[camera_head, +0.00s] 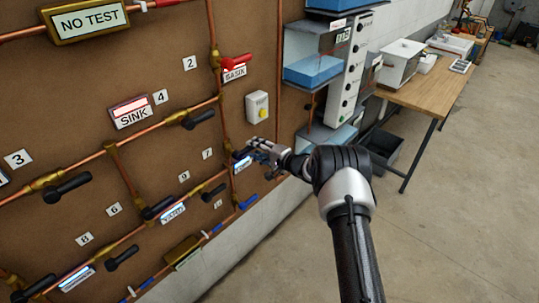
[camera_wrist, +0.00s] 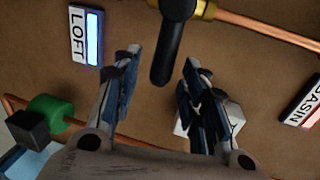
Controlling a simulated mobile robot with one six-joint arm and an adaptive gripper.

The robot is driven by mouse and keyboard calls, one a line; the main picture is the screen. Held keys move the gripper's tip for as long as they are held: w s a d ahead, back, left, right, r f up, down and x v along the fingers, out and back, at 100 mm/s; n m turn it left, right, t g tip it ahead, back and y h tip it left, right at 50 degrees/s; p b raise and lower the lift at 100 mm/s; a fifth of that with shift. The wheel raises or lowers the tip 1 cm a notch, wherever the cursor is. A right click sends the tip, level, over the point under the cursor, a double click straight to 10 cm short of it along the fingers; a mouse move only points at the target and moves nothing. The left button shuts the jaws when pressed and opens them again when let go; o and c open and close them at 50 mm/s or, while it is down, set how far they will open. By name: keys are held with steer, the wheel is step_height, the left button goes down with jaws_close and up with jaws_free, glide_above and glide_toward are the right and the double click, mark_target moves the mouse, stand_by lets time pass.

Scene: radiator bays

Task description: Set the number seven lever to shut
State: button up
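The number 7 plate (camera_head: 207,153) is on the brown panel, just left of my gripper (camera_head: 258,155) in the head view. In the wrist view, a black lever (camera_wrist: 175,35) hangs from a brass valve (camera_wrist: 207,10), roughly crosswise to its copper pipe. My gripper (camera_wrist: 162,65) is open, with one finger on each side of the lever's free end. Gaps show on both sides; I see no contact. The LOFT label (camera_wrist: 86,37) is left of the lever. No number is readable in the wrist view, and my gripper covers much of this spot in the head view.
In the wrist view, the BASIN label (camera_wrist: 304,104) and a green part (camera_wrist: 50,112) flank my fingers. Shelves and a wooden table (camera_head: 430,92) stand right.

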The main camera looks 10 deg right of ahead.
steer(key=v, duration=0.9)
